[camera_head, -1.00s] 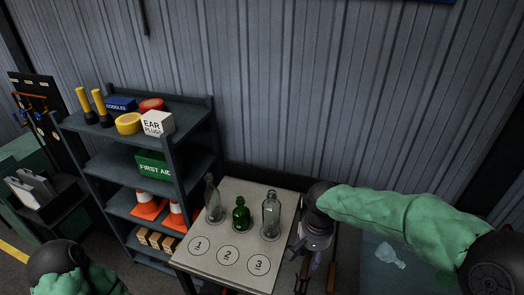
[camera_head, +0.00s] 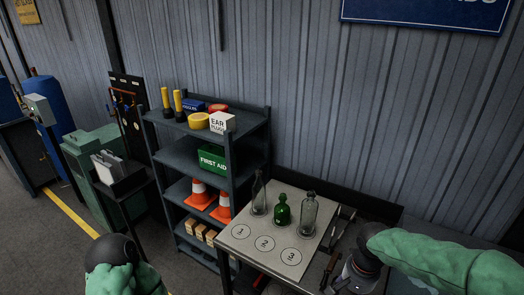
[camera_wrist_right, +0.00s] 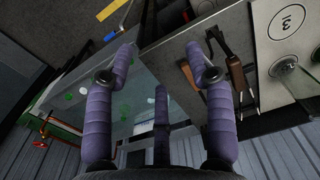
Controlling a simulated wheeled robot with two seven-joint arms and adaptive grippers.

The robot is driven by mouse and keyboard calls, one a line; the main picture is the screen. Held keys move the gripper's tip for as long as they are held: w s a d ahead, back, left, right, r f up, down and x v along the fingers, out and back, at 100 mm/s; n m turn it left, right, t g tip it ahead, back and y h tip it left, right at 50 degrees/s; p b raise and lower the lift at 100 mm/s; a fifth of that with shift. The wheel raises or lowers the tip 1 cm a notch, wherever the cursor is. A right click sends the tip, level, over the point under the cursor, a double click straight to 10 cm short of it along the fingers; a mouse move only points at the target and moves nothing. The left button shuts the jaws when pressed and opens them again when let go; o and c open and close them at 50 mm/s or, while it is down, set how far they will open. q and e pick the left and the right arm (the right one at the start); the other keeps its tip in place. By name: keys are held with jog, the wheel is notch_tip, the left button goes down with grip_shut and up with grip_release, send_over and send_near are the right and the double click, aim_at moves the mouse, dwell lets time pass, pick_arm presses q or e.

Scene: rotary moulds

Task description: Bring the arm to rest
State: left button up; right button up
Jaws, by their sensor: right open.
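On the table stand a clear bottle (camera_head: 258,197), a small green bottle (camera_head: 282,211) and another clear bottle (camera_head: 308,216), all upright behind the circles numbered 1, 2 and 3. Only a black joint and green sleeve of my left arm (camera_head: 122,275) show at the bottom left; its gripper is out of view.
Tools with brown handles (camera_wrist_right: 230,70) lie close beside the table, near my right gripper. A dark shelf (camera_head: 190,187) with safety goods, cones and boxes stands left of the table. A ribbed wall (camera_head: 330,120) closes off the back.

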jog(key=a+f+n+y+b, duration=0.15)
jog(key=a+f, duration=0.25)
jog(key=f, duration=0.6)
jog(key=a+f+n+y+b, duration=0.1)
jog(key=a+f+b, duration=0.25)
jog(key=f, duration=0.65)
pick_arm(q)
notch_tip(320, 180, down, 10)
jog(key=w+b, duration=0.1)
jog(key=b, duration=0.3)
jog(key=shift+b, duration=0.3)
pick_arm(e)
jog(key=s+a+f, duration=0.2)
jog(key=s+f, duration=0.1)
jog(key=f, duration=0.3)
jog(key=s+a+f+y, duration=0.1)
jog(key=s+a+f, duration=0.1)
jog(key=f, duration=0.5)
jog(key=s+a+f+n, duration=0.1)
jog(key=s+a+f, duration=0.1)
jog(key=s+f, duration=0.2)
notch_tip(320, 180, down, 3)
jog(key=shift+s+a+f, duration=0.2)
jog(key=shift+s+a, duration=0.05)
jog(key=shift+s, duration=0.1)
